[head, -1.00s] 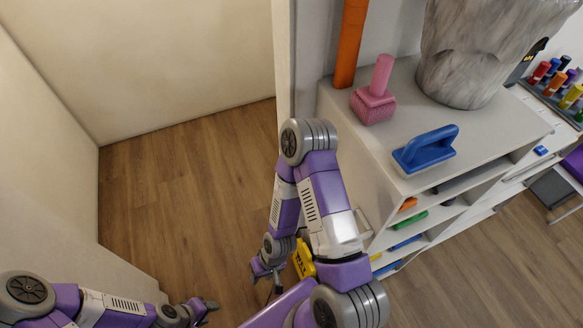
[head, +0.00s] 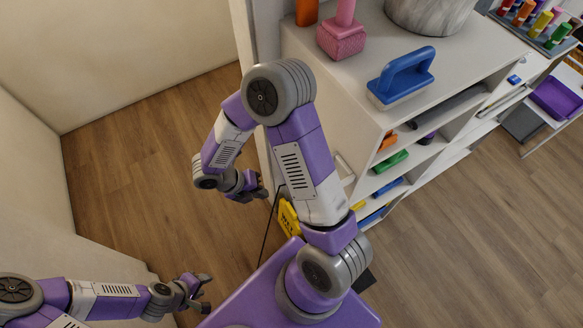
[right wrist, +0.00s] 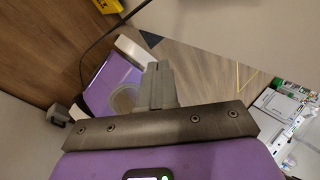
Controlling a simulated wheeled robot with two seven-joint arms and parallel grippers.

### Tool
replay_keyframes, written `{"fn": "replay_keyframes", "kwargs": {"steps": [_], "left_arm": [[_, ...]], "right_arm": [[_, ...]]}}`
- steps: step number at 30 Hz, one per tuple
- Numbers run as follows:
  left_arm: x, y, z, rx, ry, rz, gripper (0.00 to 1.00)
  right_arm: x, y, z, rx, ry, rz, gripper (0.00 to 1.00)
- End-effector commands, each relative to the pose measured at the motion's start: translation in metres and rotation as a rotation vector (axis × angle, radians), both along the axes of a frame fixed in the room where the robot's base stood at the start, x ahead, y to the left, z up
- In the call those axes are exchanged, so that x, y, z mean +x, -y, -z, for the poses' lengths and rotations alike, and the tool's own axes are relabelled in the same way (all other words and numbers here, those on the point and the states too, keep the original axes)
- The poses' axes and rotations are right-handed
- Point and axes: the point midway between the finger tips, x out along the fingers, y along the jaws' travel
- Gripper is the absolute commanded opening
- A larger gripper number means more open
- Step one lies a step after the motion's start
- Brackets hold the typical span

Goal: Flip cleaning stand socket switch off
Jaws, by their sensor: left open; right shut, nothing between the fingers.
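No socket switch can be made out clearly in either view. A small pale fitting (head: 345,168) shows at the side of the white shelf unit, partly hidden by my right arm; I cannot tell if it is the socket. A thin black cable (head: 269,228) runs down near the yellow sign, and it also crosses the top of the right wrist view (right wrist: 103,36). My right gripper (head: 262,190) is left of the cable, its fingers shut and empty in the right wrist view (right wrist: 157,72). My left gripper (head: 208,291) is open and empty at the lower left, over the floor.
A yellow wet-floor sign (head: 289,217) stands by the shelf unit (head: 345,92), close to my right arm. A blue-handled brush (head: 402,76), a pink block-shaped tool (head: 341,38) and a grey bin (head: 430,12) stand on top. The wooden floor (head: 130,150) at left is open.

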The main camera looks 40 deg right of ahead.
Motion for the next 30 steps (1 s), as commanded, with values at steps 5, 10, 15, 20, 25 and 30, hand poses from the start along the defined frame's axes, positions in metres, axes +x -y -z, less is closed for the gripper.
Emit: {"fn": "replay_keyframes", "kwargs": {"steps": [5,10,15,20,25,30], "left_arm": [[0.0,0.0,0.007,0.0,0.0,0.0,0.43],[0.0,0.0,0.008,0.0,0.0,0.0,0.43],[0.0,0.0,0.008,0.0,0.0,0.0,0.43],[0.0,0.0,0.008,0.0,0.0,0.0,0.43],[0.0,0.0,0.012,0.0,0.0,0.0,0.43],[0.0,0.0,0.022,0.0,0.0,0.0,0.43]], "right_arm": [[0.027,0.024,-0.03,-0.123,-0.045,-0.245,0.0],[0.036,0.033,-0.044,-0.177,-0.073,-0.328,0.0],[0.037,0.034,-0.046,-0.183,-0.076,-0.338,0.0],[0.037,0.034,-0.045,-0.182,-0.076,-0.335,0.0],[0.035,0.041,-0.036,-0.182,-0.077,-0.333,0.0],[0.029,0.061,-0.013,-0.181,-0.08,-0.331,0.0]]}}
